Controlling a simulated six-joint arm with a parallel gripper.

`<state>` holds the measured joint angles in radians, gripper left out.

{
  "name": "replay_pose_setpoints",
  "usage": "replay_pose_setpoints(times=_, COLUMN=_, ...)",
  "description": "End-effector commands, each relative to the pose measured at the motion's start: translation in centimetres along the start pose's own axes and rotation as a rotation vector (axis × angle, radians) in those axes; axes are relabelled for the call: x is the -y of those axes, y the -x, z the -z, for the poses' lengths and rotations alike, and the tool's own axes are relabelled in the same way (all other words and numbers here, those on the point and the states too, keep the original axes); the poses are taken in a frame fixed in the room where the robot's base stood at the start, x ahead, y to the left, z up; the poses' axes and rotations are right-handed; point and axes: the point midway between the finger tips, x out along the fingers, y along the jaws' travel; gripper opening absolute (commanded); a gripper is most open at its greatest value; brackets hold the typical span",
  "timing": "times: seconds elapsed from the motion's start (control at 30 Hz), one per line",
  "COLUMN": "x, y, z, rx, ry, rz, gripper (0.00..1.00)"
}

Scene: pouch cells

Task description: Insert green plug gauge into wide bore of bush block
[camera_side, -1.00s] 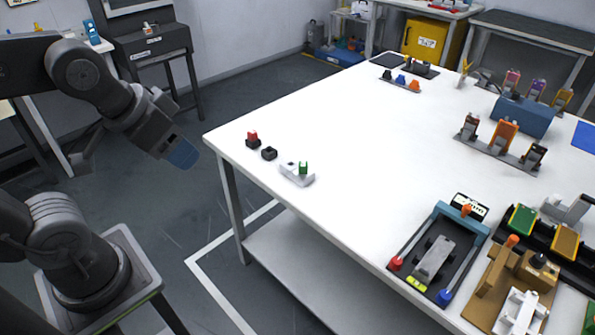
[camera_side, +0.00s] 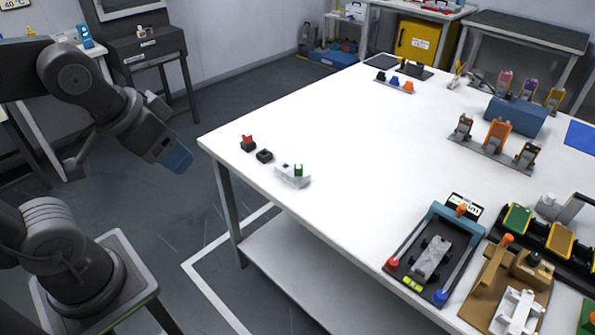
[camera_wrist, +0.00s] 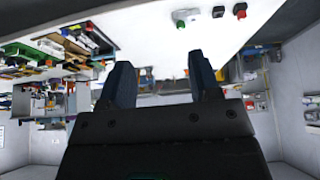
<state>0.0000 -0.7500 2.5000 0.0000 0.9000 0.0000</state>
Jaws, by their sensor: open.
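The green plug gauge (camera_side: 298,170) stands upright on a pale grey holder (camera_side: 287,179) near the table's left front edge. It also shows in the wrist view (camera_wrist: 181,24). A small black square block (camera_side: 264,155) lies to its left, perhaps the bush block; its bores are too small to make out. The wrist view shows this black block too (camera_wrist: 218,11). My gripper (camera_side: 180,160) is off the table's left edge, well apart from these things. In the wrist view its two fingers (camera_wrist: 158,80) are spread with nothing between them.
A red piece on a black base (camera_side: 248,143) sits left of the black block. A blue-ended clamp fixture (camera_side: 435,250) and a tan fixture (camera_side: 490,290) fill the front right. Grey-based parts (camera_side: 495,150) stand at the right. The table's middle is clear.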

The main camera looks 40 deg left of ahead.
Motion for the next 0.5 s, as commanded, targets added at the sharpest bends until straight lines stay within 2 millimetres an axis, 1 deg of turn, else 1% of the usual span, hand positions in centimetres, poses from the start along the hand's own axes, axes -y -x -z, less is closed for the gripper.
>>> replay_pose_setpoints(times=0.33, x=0.0, y=-0.1, z=0.0, rx=0.008, ry=-0.009, rz=0.004, gripper=0.57)
replay_pose_setpoints(times=0.43, x=0.2, y=-0.8, z=0.2, rx=0.054, ry=-0.061, rz=0.03, gripper=0.57)
replay_pose_setpoints(times=0.5, x=0.5, y=-1.7, z=0.3, rx=0.115, ry=-0.132, rz=0.064, gripper=0.57)
